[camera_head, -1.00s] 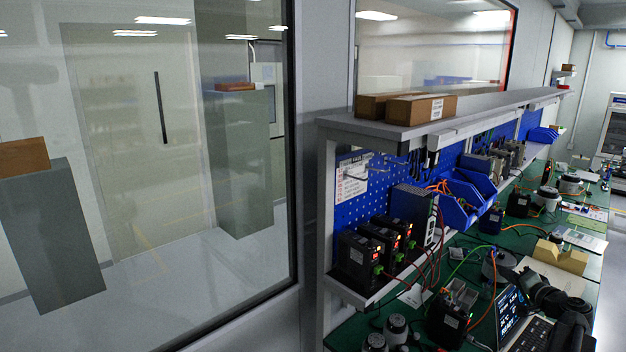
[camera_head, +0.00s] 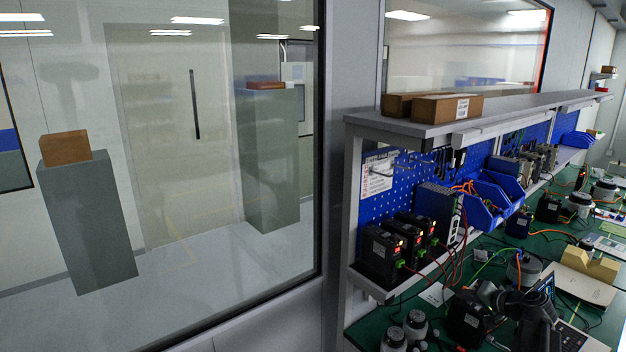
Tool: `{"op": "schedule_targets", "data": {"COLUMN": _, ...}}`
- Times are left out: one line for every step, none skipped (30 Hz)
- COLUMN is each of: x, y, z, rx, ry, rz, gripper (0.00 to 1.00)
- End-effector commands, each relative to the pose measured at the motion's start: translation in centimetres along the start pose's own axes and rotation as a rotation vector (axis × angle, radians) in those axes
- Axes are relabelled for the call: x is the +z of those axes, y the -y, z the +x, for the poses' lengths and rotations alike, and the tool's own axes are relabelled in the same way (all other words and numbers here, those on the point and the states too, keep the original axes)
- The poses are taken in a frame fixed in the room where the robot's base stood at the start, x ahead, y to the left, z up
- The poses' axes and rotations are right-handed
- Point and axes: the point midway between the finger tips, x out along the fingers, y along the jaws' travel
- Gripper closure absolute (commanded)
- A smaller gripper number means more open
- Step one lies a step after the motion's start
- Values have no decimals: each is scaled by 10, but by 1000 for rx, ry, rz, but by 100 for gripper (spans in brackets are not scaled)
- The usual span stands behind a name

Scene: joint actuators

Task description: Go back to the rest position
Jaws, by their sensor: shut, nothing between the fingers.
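My dark arm shows at the lower right, above the green workbench (camera_head: 361,335). Its end, my gripper (camera_head: 487,290), is small and dark against the bench items. It looks shut and empty, with nothing hanging from it. From this one view I cannot tell how high the gripper is above the bench.
Black power units (camera_head: 382,252) stand on a low shelf by a blue pegboard (camera_head: 411,178). Blue bins (camera_head: 487,200), motors (camera_head: 416,323) and cables crowd the bench. Cardboard boxes (camera_head: 447,107) sit on the upper shelf (camera_head: 420,130). A large glass pane (camera_head: 160,180) fills the left.

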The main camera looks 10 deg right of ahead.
Motion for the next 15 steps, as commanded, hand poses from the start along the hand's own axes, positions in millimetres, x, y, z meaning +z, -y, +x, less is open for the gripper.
{"op": "schedule_targets", "data": {"x": 26, "y": 15, "z": 14, "rx": 11, "ry": 62, "rz": -28, "gripper": 100}}
{"op": "schedule_targets", "data": {"x": 44, "y": 24, "z": 24, "rx": 23, "ry": 106, "rz": -49, "gripper": 100}}
{"op": "schedule_targets", "data": {"x": 71, "y": 36, "z": 36, "rx": 41, "ry": 171, "rz": -81, "gripper": 100}}
{"op": "schedule_targets", "data": {"x": 93, "y": 45, "z": 44, "rx": 60, "ry": 224, "rz": -108, "gripper": 100}}
{"op": "schedule_targets", "data": {"x": 118, "y": 55, "z": 52, "rx": 80, "ry": 281, "rz": -138, "gripper": 100}}
{"op": "schedule_targets", "data": {"x": 151, "y": 67, "z": 60, "rx": 111, "ry": 359, "rz": -180, "gripper": 100}}
{"op": "schedule_targets", "data": {"x": 176, "y": 75, "z": 65, "rx": 139, "ry": 417, "rz": -215, "gripper": 100}}
{"op": "schedule_targets", "data": {"x": 202, "y": 82, "z": 69, "rx": 168, "ry": 475, "rz": -250, "gripper": 100}}
{"op": "schedule_targets", "data": {"x": 236, "y": 91, "z": 70, "rx": 215, "ry": 551, "rz": -302, "gripper": 100}}
{"op": "schedule_targets", "data": {"x": 262, "y": 97, "z": 70, "rx": 253, "ry": 608, "rz": -345, "gripper": 100}}
{"op": "schedule_targets", "data": {"x": 286, "y": 102, "z": 68, "rx": 294, "ry": 660, "rz": -386, "gripper": 100}}
{"op": "schedule_targets", "data": {"x": 313, "y": 107, "z": 63, "rx": 349, "ry": 720, "rz": -441, "gripper": 100}}
{"op": "schedule_targets", "data": {"x": 330, "y": 110, "z": 59, "rx": 390, "ry": 758, "rz": -479, "gripper": 100}}
{"op": "schedule_targets", "data": {"x": 345, "y": 113, "z": 55, "rx": 427, "ry": 789, "rz": -513, "gripper": 100}}
{"op": "schedule_targets", "data": {"x": 361, "y": 115, "z": 49, "rx": 474, "ry": 823, "rz": -555, "gripper": 100}}
